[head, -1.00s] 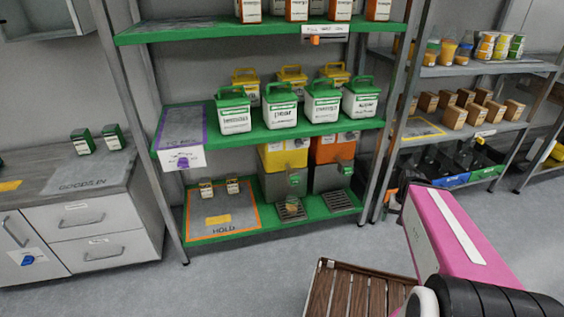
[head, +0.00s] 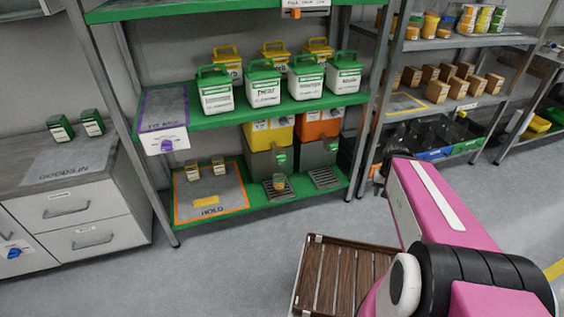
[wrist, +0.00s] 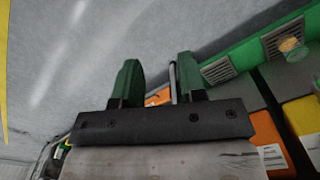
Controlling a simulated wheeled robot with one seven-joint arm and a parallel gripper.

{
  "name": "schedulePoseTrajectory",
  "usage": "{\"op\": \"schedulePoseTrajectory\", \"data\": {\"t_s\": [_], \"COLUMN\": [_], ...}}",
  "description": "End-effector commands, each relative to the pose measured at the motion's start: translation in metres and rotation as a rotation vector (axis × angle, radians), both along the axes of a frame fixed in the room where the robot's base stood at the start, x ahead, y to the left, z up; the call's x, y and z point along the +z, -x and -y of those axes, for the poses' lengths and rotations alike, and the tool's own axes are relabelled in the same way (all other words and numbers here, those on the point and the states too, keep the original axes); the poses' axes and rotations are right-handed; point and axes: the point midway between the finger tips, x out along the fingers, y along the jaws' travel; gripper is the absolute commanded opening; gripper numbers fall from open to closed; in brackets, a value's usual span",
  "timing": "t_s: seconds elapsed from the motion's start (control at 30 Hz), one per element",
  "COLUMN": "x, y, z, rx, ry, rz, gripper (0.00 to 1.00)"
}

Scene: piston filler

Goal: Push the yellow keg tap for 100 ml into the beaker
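The yellow keg (head: 268,133) sits in a grey stand on the lower green shelf in the head view. Its small green tap (head: 281,158) is on the stand's front, above the beaker (head: 279,182). The beaker looks amber-tinted and stands on a drip grate; its level is too small to read. In the wrist view, which looks upside down, the beaker (wrist: 289,44) and yellow keg (wrist: 302,116) are at the right. My gripper (wrist: 158,82) has its two green fingers apart, with nothing held between them. In the head view my arm's end is right of the shelf, apart from the tap.
An orange keg (head: 317,125) with its own tap and grate (head: 324,178) stands to the right. A shelf upright (head: 366,110) is between the kegs and my arm. A HOLD mat (head: 230,203) with two small boxes is to the left.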

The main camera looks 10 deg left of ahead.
Motion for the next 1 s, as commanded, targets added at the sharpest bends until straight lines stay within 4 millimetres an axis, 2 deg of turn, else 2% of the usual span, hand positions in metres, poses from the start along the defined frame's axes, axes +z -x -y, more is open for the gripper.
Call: {"op": "schedulePoseTrajectory", "data": {"t_s": [0.03,0.1,1.0], "x": [0.0,0.0,0.0], "y": [0.0,0.0,0.0], "z": [0.0,0.0,0.0], "rx": [0.0,0.0,0.0], "ry": [0.0,0.0,0.0], "rz": [0.0,0.0,0.0], "gripper": [0.22,0.0,0.0]}}
